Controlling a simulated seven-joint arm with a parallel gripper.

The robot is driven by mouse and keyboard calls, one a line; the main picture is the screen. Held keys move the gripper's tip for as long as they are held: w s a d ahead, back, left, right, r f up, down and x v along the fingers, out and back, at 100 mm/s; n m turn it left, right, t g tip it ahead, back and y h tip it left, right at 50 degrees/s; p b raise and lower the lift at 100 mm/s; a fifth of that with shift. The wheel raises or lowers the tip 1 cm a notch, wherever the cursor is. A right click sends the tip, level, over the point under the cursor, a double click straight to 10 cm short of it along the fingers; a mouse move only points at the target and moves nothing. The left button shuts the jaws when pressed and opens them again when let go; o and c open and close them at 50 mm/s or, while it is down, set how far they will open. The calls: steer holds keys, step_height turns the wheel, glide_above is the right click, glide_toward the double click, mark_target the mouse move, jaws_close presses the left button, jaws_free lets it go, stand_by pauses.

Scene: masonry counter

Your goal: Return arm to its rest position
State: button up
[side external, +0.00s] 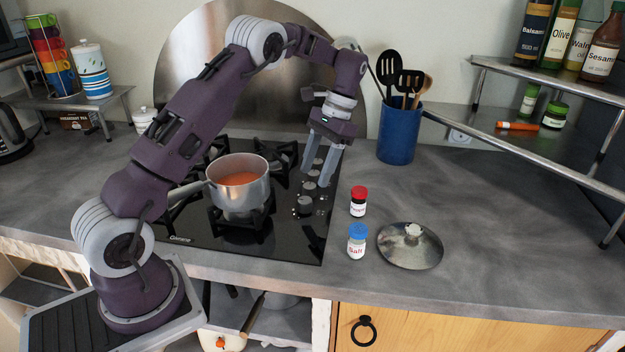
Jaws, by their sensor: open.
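My arm reaches up from the lower left and bends over the stove. My gripper (319,174) points down above the right side of the black stove top (285,243), close to the row of knobs. Its two grey fingers are apart with nothing between them. Whether the fingertips touch the stove or a knob cannot be told from this one view.
A pot (240,197) of orange-red soup stands on a burner left of my gripper. A red-capped jar (358,208), a salt jar (357,248) and a lid (411,252) sit right of the stove. A blue utensil crock (398,140) stands behind.

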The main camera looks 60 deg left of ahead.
steer(key=s+d+r+t, duration=0.2)
steer(key=s+d+r, duration=0.3)
steer(key=r, duration=0.3)
steer(key=s+d+r+t, duration=0.3)
steer(key=s+d+r, duration=0.15)
steer(key=r, duration=0.25)
steer(key=s+d+t, duration=0.2)
steer(key=s+d, duration=0.1)
steer(key=s, duration=0.5)
steer(key=s+d+t, duration=0.3)
steer(key=s, duration=0.6)
steer(key=shift+d+f, duration=0.25)
steer(key=shift+f, duration=0.2)
jaws_close()
